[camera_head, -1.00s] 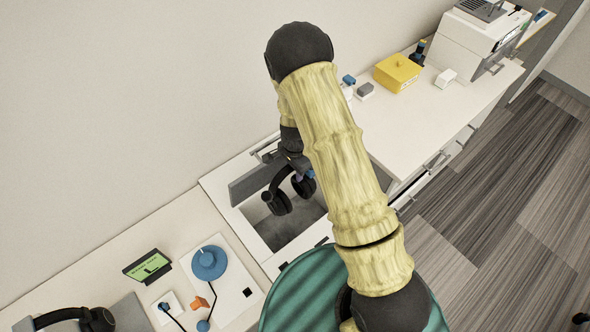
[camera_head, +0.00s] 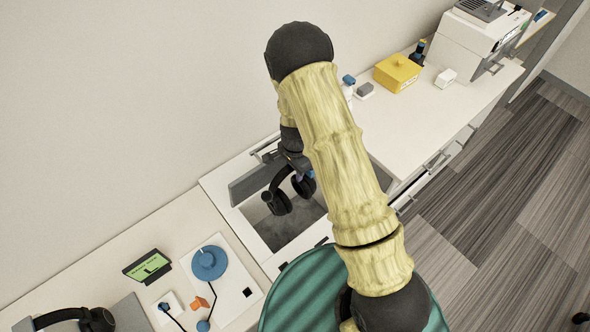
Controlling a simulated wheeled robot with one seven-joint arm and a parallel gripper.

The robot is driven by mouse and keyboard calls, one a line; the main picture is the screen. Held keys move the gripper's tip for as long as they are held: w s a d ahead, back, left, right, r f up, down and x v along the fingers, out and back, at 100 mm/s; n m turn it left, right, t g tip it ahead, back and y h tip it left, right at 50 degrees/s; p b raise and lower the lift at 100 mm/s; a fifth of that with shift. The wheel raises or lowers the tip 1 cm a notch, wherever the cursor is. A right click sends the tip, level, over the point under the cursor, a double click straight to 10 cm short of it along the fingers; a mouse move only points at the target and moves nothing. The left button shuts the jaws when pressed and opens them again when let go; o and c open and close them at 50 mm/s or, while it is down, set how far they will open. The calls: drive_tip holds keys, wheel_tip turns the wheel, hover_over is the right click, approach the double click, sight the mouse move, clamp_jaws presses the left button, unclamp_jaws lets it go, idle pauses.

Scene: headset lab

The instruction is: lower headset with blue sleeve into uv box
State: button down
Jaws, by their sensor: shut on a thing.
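A black headset (camera_head: 276,202) hangs from my gripper (camera_head: 296,170), which is shut on its headband. A small blue-violet patch, likely the blue sleeve (camera_head: 298,177), shows at the gripped part; my arm hides much of it. The headset is over the opening of the UV box (camera_head: 262,240), a white-rimmed recess with a grey inside set in the counter. The ear cups appear at or just below rim level; I cannot tell whether they touch the floor of the box. A grey raised lid (camera_head: 250,183) stands at the box's back edge.
Another black headset (camera_head: 95,319) lies at the lower left. A green display (camera_head: 147,265), a blue disc (camera_head: 209,262) and a cable stand left of the box. A yellow box (camera_head: 397,72) and a white machine (camera_head: 477,45) are at the far right. The counter's right middle is clear.

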drive_tip(key=shift+f, duration=0.25)
idle(1.4)
drive_tip(key=shift+s, duration=0.15)
drive_tip(key=shift+d, duration=0.1)
idle(2.3)
drive_tip(key=shift+s+a+f, duration=0.1)
drive_tip(key=shift+a+f, duration=0.05)
drive_tip(key=shift+a, duration=0.2)
idle(1.8)
drive_tip(key=shift+r, duration=0.2)
drive_tip(key=shift+w+r+p, duration=0.2)
drive_tip(key=shift+r+p, duration=0.65)
drive_tip(key=shift+r, duration=0.1)
drive_tip(key=shift+f, duration=0.1)
